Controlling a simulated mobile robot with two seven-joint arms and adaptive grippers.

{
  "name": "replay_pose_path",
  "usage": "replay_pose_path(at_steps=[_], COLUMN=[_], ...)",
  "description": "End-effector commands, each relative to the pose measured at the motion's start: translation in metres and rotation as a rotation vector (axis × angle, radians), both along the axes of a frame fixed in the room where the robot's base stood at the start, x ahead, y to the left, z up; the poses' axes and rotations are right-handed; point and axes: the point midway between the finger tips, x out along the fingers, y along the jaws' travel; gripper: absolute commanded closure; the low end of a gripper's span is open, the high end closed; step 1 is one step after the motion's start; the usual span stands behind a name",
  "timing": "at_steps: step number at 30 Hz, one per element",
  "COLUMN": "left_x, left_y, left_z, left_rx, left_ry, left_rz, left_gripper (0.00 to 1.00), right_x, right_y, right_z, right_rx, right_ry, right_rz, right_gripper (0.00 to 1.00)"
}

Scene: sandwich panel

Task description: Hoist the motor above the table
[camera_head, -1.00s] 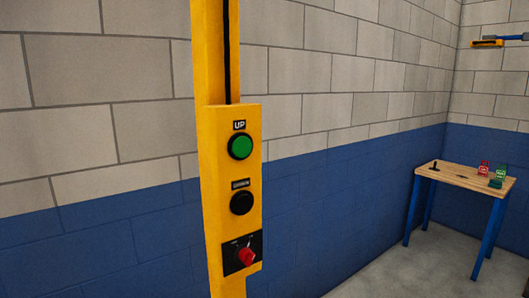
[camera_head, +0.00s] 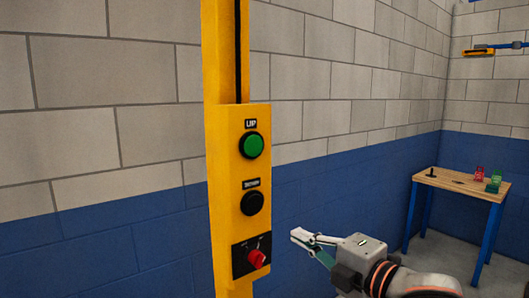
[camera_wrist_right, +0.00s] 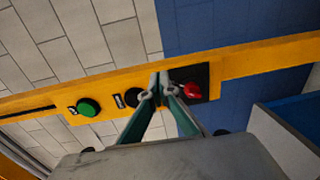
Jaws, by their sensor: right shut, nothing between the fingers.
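A yellow control post (camera_head: 222,180) stands in front of the wall, with a green UP button (camera_head: 252,145), a black DOWN button (camera_head: 252,203) below it and a red rotary knob (camera_head: 257,258) at the bottom. My right gripper (camera_head: 301,237) is shut and empty, to the right of the post between the heights of the black button and the knob. In the right wrist view its fingertips (camera_wrist_right: 158,82) overlap the panel between the black button (camera_wrist_right: 132,97) and the red knob (camera_wrist_right: 192,91); contact cannot be told. The green button (camera_wrist_right: 88,107) also shows there. No motor is recognisable. My left gripper is out of view.
A small wooden table (camera_head: 455,184) with blue legs stands at the right, carrying a red item (camera_head: 479,173), a green item (camera_head: 495,179) and small dark things. A yellow part with a blue bar (camera_head: 485,49) is high at the upper right. Grey floor lies around the table.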

Motion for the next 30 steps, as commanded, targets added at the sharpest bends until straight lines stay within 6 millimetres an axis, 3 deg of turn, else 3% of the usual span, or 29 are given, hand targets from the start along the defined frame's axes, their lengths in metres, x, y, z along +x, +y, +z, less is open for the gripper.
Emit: replay_pose_path(at_steps=[1,6,15,21,30], left_x=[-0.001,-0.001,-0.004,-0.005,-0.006], left_y=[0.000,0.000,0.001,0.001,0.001], left_z=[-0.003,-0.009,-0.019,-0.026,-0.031], left_rx=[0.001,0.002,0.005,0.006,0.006], left_ry=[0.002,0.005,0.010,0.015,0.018], left_rz=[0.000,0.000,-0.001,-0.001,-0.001], left_gripper=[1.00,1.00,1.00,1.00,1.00], right_x=[-0.004,-0.020,-0.060,-0.088,-0.113], right_y=[0.003,0.011,0.015,0.010,0.002], right_z=[0.019,0.069,0.138,0.170,0.193], right_rx=[-0.061,-0.277,-0.684,-0.962,-1.216], right_ry=[-0.062,-0.243,-0.565,-0.761,-0.919], right_rz=[0.018,0.063,0.096,0.087,0.064], right_gripper=[1.00,1.00,1.00,1.00,1.00])
